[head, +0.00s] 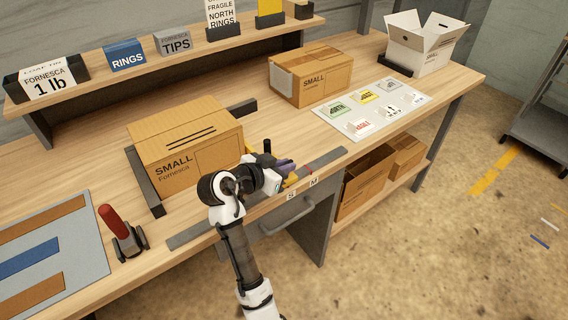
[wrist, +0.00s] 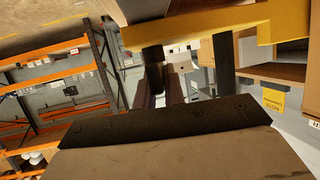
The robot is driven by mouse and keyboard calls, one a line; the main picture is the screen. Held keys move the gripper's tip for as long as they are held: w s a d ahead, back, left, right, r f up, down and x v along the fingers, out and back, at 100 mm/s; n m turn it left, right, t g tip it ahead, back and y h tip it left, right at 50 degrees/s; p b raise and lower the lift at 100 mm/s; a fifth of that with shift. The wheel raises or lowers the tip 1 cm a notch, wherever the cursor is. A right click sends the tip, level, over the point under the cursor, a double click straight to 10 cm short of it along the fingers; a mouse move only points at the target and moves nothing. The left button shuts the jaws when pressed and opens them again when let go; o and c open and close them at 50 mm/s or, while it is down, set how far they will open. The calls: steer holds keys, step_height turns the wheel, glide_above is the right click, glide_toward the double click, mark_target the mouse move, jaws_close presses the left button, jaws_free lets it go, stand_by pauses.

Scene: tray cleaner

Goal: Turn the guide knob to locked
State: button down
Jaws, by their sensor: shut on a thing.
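My gripper (head: 277,174) is at the front edge of the workbench, beside the yellow guide (head: 291,181). It is shut on a small purple-grey part (head: 286,167), which I take to be the guide knob; the fingers and arm hide much of it. The yellow guide also crosses the top of the wrist view (wrist: 215,36). There, two dark fingers (wrist: 188,75) stand apart, and their contact with the knob is not clear. The knob's angle and any lock mark cannot be made out. A grey rail with S and M labels (head: 302,188) runs along the bench front.
A closed small box (head: 190,150) stands just behind my gripper, close to the arm. Another small box (head: 312,75) and a label sheet (head: 368,108) lie further right. A red-handled tool (head: 112,225) stands at left. A drawer handle (head: 288,217) is below the front edge.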

steer(key=shift+m+g+h, duration=0.8)
steer(key=shift+m, duration=0.2)
steer(key=c, duration=1.5)
jaws_free()
steer(key=b+v, duration=0.2)
steer(key=v, duration=0.9)
steer(key=shift+a+r+b, duration=0.1)
steer(key=shift+a+b, duration=0.2)
steer(key=shift+p+v, duration=0.35)
steer(key=shift+v, duration=0.75)
steer(key=shift+r, duration=0.1)
